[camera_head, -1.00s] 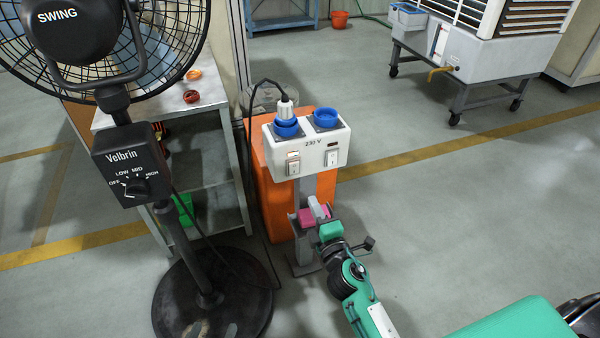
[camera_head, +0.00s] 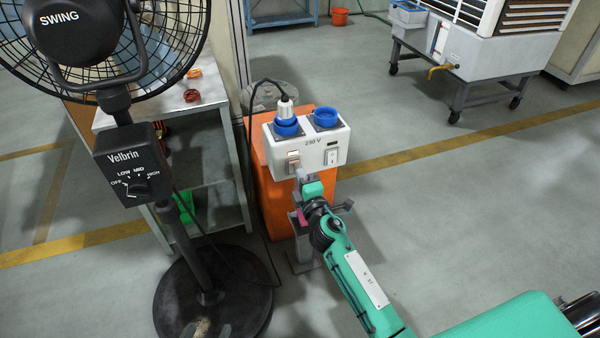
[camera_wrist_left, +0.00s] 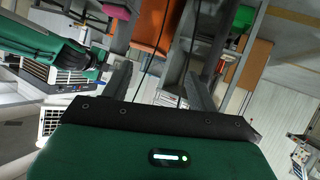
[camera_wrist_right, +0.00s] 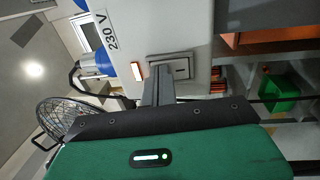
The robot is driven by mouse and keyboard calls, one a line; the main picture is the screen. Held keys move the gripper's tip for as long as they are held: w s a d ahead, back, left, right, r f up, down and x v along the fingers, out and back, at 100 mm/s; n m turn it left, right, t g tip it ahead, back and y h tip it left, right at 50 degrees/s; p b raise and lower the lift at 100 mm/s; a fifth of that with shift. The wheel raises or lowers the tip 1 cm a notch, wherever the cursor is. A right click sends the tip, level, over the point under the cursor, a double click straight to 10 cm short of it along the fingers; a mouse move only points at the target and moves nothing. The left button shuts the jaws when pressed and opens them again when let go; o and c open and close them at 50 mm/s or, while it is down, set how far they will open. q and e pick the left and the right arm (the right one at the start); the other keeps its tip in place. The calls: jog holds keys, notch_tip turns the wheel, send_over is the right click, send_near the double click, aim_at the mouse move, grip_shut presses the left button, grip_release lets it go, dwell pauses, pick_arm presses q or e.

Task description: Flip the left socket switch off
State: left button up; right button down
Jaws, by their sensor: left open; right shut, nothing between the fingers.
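The white 230 V socket box (camera_head: 309,158) stands on a grey post. Its left socket holds a blue-collared plug (camera_head: 286,124). The left switch (camera_head: 294,166) is below that plug, under a small lit indicator (camera_head: 294,154). My right gripper (camera_head: 300,175) is shut and empty, with its tip just in front of the left switch. In the right wrist view the closed fingers (camera_wrist_right: 158,78) overlap the edge of the switch (camera_wrist_right: 182,68); I cannot tell whether they touch. My left gripper (camera_wrist_left: 160,82) is open and empty in its wrist view, and is not seen in the head view.
The right socket (camera_head: 326,118) is empty, with its switch (camera_head: 332,157) below it. A black fan (camera_head: 135,185) on a round base stands left, near a metal table (camera_head: 205,105). An orange cabinet (camera_head: 265,200) is behind the post.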

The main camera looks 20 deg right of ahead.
pick_arm(q)
jog(key=a+g+y+p, duration=0.1)
jog(key=a, duration=0.1)
jog(key=s+a+g+p, duration=0.1)
jog(key=shift+a+f+g+y, duration=0.1)
jog(key=shift+a+g+y, duration=0.2)
jog(key=shift+a+y, duration=0.1)
pick_arm(e)
jog(key=shift+w+r, duration=0.15)
pick_arm(q)
jog(key=shift+s, duration=0.1)
